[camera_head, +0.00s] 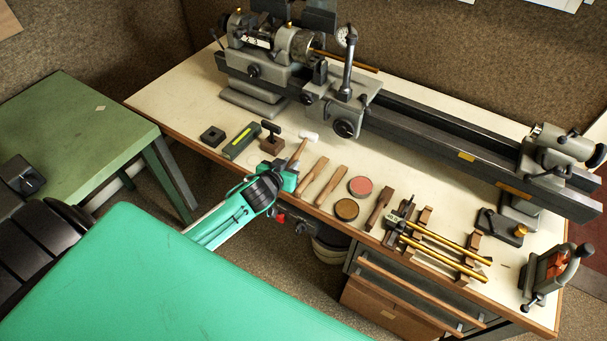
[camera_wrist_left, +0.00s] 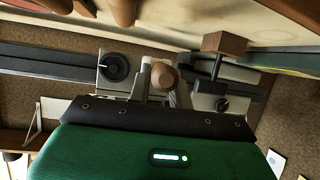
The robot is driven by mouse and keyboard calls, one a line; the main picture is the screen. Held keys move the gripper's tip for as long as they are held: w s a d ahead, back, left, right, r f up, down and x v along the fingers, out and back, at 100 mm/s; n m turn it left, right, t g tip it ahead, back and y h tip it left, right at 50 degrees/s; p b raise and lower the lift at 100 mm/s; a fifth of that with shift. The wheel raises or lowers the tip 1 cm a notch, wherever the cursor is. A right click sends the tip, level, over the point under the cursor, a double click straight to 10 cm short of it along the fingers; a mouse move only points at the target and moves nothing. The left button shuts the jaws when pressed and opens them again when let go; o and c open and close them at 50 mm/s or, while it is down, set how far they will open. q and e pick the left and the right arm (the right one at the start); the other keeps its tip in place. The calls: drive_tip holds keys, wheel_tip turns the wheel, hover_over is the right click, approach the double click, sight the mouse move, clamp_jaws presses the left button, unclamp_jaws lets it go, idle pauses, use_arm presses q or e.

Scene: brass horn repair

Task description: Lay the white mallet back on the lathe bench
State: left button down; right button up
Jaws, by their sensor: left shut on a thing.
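The white mallet has a pale head (camera_head: 308,136) and a wooden handle (camera_head: 297,155). My left gripper (camera_head: 289,176) is shut on the lower end of the handle, at the front edge of the lathe bench (camera_head: 160,97). The head points away from me, over the bench top. I cannot tell whether the head touches the surface. In the left wrist view the round butt of the handle (camera_wrist_left: 165,77) shows between the fingers, and most of the head is hidden. My right gripper is not in view.
A small block with a black top (camera_head: 271,138) stands just left of the mallet. Wooden tools (camera_head: 331,185) and two round tins (camera_head: 360,187) lie to its right. The lathe (camera_head: 400,115) fills the back. Some bare bench top lies between the mallet and the lathe.

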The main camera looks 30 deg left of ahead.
use_arm(q)
drive_tip(key=shift+w+a, duration=0.25)
drive_tip(key=shift+a, duration=0.3)
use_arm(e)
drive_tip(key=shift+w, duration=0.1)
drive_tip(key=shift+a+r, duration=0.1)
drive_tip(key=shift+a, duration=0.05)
